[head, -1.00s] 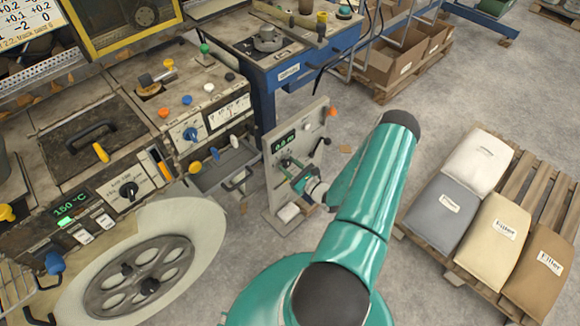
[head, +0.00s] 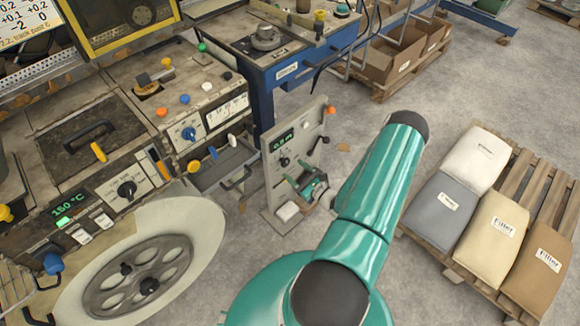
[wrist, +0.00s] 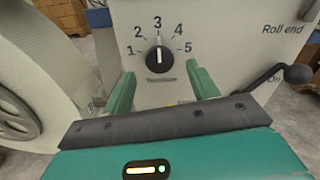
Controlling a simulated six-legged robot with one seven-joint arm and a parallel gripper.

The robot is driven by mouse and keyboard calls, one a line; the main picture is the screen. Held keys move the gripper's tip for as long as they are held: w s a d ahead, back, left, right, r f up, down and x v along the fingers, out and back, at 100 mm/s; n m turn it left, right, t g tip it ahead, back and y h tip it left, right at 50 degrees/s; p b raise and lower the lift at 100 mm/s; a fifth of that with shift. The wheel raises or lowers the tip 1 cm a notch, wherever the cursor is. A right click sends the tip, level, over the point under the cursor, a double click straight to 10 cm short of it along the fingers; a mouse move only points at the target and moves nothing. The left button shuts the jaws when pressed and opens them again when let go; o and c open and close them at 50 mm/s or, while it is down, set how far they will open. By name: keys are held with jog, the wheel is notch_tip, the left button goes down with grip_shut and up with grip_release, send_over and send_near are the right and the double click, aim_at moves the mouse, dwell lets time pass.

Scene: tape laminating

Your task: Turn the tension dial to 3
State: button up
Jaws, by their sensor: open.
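The tension dial (wrist: 160,66) is a round black knob on a grey panel (wrist: 225,50), with a printed scale from 1 to 5. In the wrist view its white pointer stands almost straight up, at the 3. My gripper (wrist: 160,72) is open, its two green fingers to the left and right below the dial, apart from it, with nothing between them. In the head view the dial (head: 284,161) shows clear, and my gripper (head: 293,179) is just below and in front of it. The small label under the dial is too blurred to read.
A lever with a black ball (wrist: 297,74) sits right of the dial, near the words "Roll end". A large pale roll (head: 195,235) stands to the left. A pallet with filler bags (head: 440,203) lies at the right. The floor between is mostly free.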

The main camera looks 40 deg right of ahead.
jog(key=s, duration=0.9)
jog(key=shift+s, duration=0.35)
jog(key=shift+d, duration=0.1)
